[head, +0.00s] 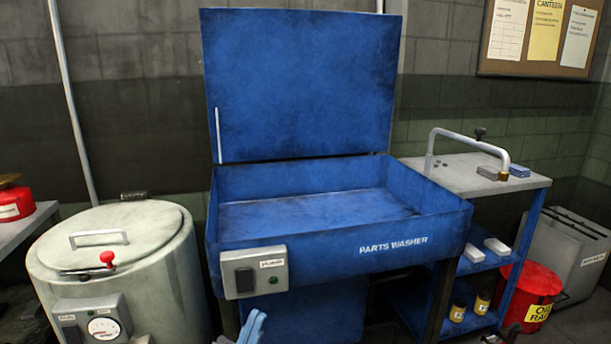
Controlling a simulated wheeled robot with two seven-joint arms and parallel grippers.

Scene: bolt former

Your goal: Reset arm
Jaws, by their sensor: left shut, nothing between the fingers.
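My left gripper (254,326) shows at the bottom edge, left of centre, as light blue-grey fingertips. It is shut and empty, in front of and below the parts washer's control box. Most of the left arm is out of the frame.
A round pale drum (115,255) with a handled lid, red-knobbed lever and gauge stands left. A pump box (256,272) is on the washer's front.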

